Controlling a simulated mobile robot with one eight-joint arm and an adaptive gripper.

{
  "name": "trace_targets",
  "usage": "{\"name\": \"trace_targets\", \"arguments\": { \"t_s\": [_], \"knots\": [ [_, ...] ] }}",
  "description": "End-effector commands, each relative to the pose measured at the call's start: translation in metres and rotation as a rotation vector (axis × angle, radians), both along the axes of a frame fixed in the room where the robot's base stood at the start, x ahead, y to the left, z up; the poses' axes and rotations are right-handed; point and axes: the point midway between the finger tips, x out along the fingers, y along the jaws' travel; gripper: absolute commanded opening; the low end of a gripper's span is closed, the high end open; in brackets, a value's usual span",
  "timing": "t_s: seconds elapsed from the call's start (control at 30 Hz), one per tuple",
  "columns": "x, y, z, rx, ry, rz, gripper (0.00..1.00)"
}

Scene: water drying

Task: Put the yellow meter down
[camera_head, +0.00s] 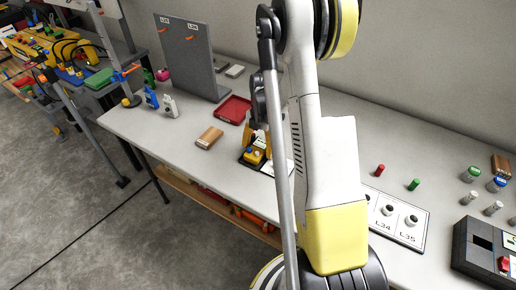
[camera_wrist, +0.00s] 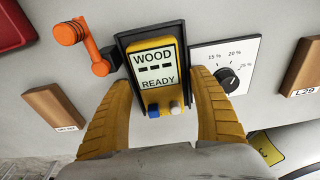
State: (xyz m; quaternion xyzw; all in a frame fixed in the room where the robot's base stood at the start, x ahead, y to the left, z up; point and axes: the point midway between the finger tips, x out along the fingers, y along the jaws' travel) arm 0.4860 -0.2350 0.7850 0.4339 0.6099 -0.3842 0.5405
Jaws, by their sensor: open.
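The yellow meter (camera_wrist: 163,97) lies face up in a dark tray or cradle (camera_wrist: 122,42) in the wrist view. Its screen reads WOOD, dashes and READY, and blue and pale buttons sit below the screen. My gripper (camera_wrist: 165,82) is open, with one yellow finger on each side of the meter. Gaps show between the fingers and the meter's sides. In the head view the meter (camera_head: 254,155) is on the white table, partly hidden by my arm and gripper.
A dial card (camera_wrist: 225,65) lies right of the meter and an orange peg-like part (camera_wrist: 85,42) left of it. Wood blocks (camera_wrist: 58,106) (camera_wrist: 303,75) lie on both sides. A red tray (camera_head: 234,109) and an upright grey panel (camera_head: 188,60) stand farther back.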

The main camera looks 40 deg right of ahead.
Motion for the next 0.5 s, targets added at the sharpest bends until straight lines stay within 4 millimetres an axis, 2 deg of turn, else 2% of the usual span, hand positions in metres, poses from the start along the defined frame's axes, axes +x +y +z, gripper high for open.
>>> {"name": "trace_targets", "arguments": {
  "t_s": [0.17,0.27,0.5],
  "knots": [
    [0.000,0.000,0.009,0.000,0.000,0.000,0.71],
    [0.001,-0.002,0.027,0.000,0.000,0.000,0.71],
    [0.003,-0.009,0.083,0.000,0.000,0.000,0.71]
  ]
}}
